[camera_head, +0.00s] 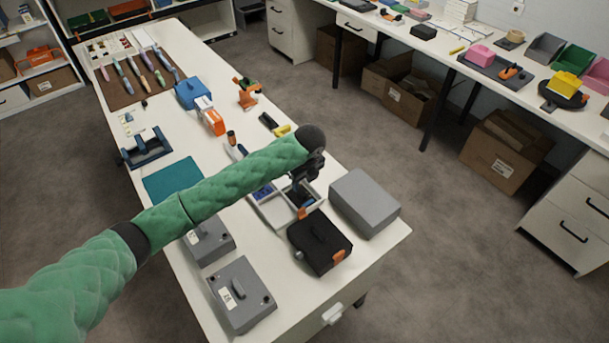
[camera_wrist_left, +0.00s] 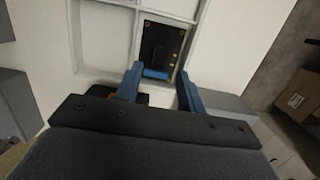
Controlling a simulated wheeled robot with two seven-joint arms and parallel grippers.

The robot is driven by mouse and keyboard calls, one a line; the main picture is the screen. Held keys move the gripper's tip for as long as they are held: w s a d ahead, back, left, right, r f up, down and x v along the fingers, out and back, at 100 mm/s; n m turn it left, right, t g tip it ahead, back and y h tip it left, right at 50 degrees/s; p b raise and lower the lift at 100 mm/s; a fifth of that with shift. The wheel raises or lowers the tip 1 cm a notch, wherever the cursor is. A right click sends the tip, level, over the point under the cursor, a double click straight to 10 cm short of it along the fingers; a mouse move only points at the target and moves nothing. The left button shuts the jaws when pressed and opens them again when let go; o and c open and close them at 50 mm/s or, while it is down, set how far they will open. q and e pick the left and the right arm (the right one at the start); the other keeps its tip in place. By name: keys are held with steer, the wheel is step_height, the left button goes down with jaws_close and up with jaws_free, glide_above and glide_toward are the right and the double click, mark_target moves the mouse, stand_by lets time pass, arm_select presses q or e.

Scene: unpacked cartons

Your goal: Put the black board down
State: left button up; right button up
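The black board (camera_wrist_left: 160,45), dark with gold corner spots and a blue strip at its near edge, shows in the left wrist view. It lies within one compartment of the white tray (camera_wrist_left: 107,35). My left gripper (camera_wrist_left: 160,72) has its two blue fingers apart, at the near end of the board, one to each side. A slim gap seems to show beside the right finger. In the head view my left gripper (camera_head: 304,187) points down over the tray (camera_head: 272,217) and hides part of it; I cannot pick the board out clearly there. My right gripper is not in view.
A grey box (camera_head: 365,202) stands close right of the tray. A black case (camera_head: 320,242) with orange latches is in front. Grey lidded boxes (camera_head: 241,294) are at the front left. A teal mat (camera_head: 173,181) and tools lie further along the table.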

mark_target(305, 196)
arm_select(q)
steer(key=shift+s+d+r+b, duration=0.2)
steer(key=shift+r+b, duration=0.25)
steer(key=shift+r, duration=1.05)
steer(key=shift+s+d+r+b, duration=0.15)
steer(key=shift+r+b, duration=0.25)
steer(key=shift+r, duration=1.05)
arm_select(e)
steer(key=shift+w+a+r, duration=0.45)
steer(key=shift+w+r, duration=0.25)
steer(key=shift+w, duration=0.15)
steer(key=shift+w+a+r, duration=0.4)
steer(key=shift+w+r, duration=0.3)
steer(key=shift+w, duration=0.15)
